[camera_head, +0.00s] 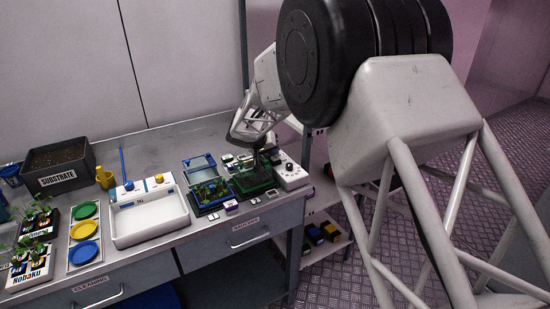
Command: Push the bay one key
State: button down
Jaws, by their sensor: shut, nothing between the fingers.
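A blue tray (209,194) with seedlings and a green tray (251,181) sit side by side toward the right end of the bench. Small pale keys or tags line the bench's front edge below them, one under the blue tray (213,216) and one further right (255,200). Their markings are too small to read, so I cannot tell which is the bay one key. My gripper (257,170) points down over the green tray, shut and empty. It hides part of that tray; I cannot tell whether the fingertips touch anything.
A white control box with a black knob (291,172) stands right of the green tray. A white basin (149,219), a dish rack with coloured dishes (85,230) and a substrate box (58,164) stand left. Bare bench shows behind the basin.

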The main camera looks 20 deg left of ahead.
jog(key=shift+s+d+f, duration=0.1)
jog(key=shift+s+f, duration=0.05)
jog(key=shift+f, duration=0.3)
jog(key=shift+s+d+f, duration=0.1)
jog(key=shift+f, duration=0.35)
jog(key=shift+r, duration=0.6)
jog(key=shift+w+a+r, duration=0.1)
jog(key=shift+r, duration=2.8)
